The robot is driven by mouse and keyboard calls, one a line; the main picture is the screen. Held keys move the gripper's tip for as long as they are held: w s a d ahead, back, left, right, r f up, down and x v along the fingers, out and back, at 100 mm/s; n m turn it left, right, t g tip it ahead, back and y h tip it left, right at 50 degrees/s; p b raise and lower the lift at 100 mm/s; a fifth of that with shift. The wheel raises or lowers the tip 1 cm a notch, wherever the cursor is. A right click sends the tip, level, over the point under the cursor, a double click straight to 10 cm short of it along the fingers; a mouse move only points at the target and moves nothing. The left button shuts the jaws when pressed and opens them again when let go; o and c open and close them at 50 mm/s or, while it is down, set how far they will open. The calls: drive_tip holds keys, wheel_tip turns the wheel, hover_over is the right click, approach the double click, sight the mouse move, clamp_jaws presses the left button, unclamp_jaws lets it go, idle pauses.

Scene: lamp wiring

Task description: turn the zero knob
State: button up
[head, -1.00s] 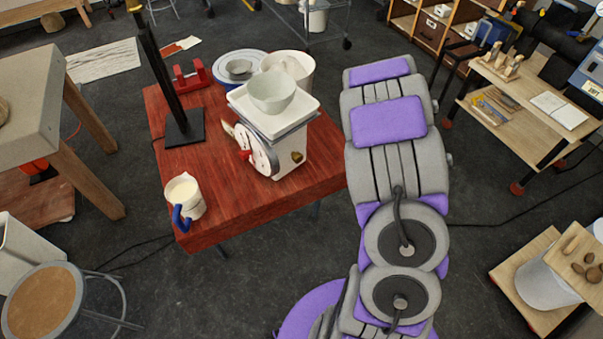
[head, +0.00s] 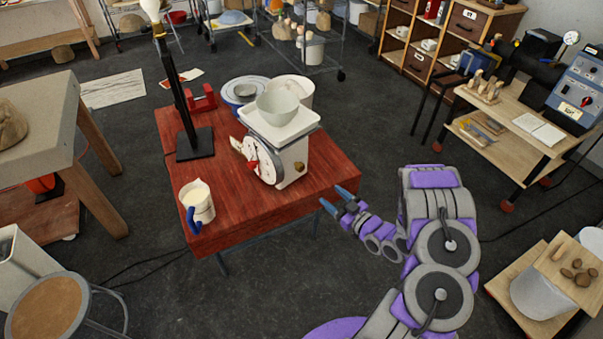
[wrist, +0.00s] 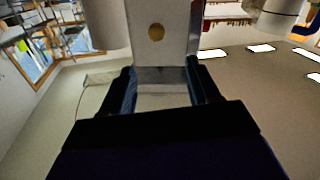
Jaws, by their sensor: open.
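A white kitchen scale (head: 290,158) with a round dial stands on the red wooden table, a pale bowl (head: 278,106) on its tray. The zero knob (head: 298,167) is a small brass-coloured disc low on the scale's right side. In the wrist view the knob (wrist: 156,33) shows on the scale's pale side face (wrist: 176,50), above and beyond the fingers. My gripper (head: 335,197), with blue fingertips, is open and empty by the table's right edge, apart from the knob. In the wrist view my gripper (wrist: 162,82) has a gap between its fingers.
The red table (head: 240,215) also holds a jug (head: 198,203) with a blue handle, a black lamp stand (head: 194,143), a red tool (head: 202,100) and a blue-rimmed plate (head: 230,97). The tabletop between scale and right edge is clear.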

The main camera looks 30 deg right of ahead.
approach(302, 169)
drive_tip(key=x, duration=0.8)
drive_tip(key=shift+s+a+b, duration=0.1)
drive_tip(key=shift+a+b, duration=0.05)
drive_tip(key=shift+b, duration=0.2)
drive_tip(key=shift+w+d+f, duration=0.15)
drive_tip(key=shift+w+d, duration=0.15)
drive_tip(key=shift+w, duration=0.45)
drive_tip(key=shift+a, duration=0.45)
drive_tip(key=shift+c, duration=0.6)
drive_tip(key=shift+d, duration=0.25)
drive_tip(key=c, duration=0.8)
drive_tip(key=shift+c, duration=0.6)
